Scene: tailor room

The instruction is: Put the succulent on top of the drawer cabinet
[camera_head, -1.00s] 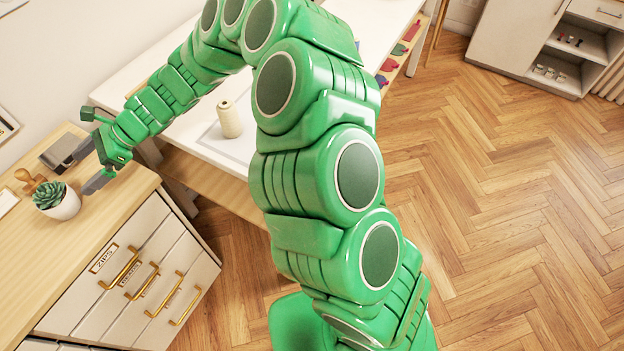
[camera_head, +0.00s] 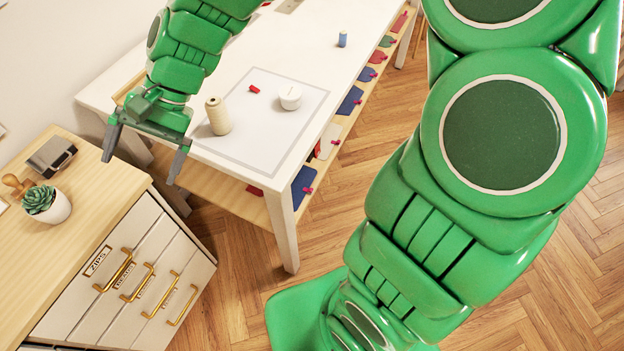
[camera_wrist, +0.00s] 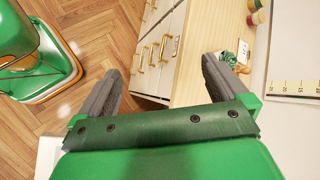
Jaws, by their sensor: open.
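The succulent, a green rosette in a white pot (camera_head: 47,205), stands upright on the wooden top of the drawer cabinet (camera_head: 62,253) at the left of the head view. The cabinet has white drawers with brass handles. In the wrist view the succulent's leaves (camera_wrist: 229,58) show beside the right finger, which partly hides the plant. My gripper (camera_head: 140,170) is open and empty, fingers pointing down, to the right of the succulent and apart from it. In the head view it hangs near the gap between the cabinet and the white table.
A wooden-handled stamp (camera_head: 17,186) and a dark grey box-like object (camera_head: 52,157) sit near the succulent. The white table (camera_head: 290,62) holds a cream thread cone (camera_head: 217,115), a white round container (camera_head: 290,97), a red piece and a blue spool. The cabinet's front top is clear.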

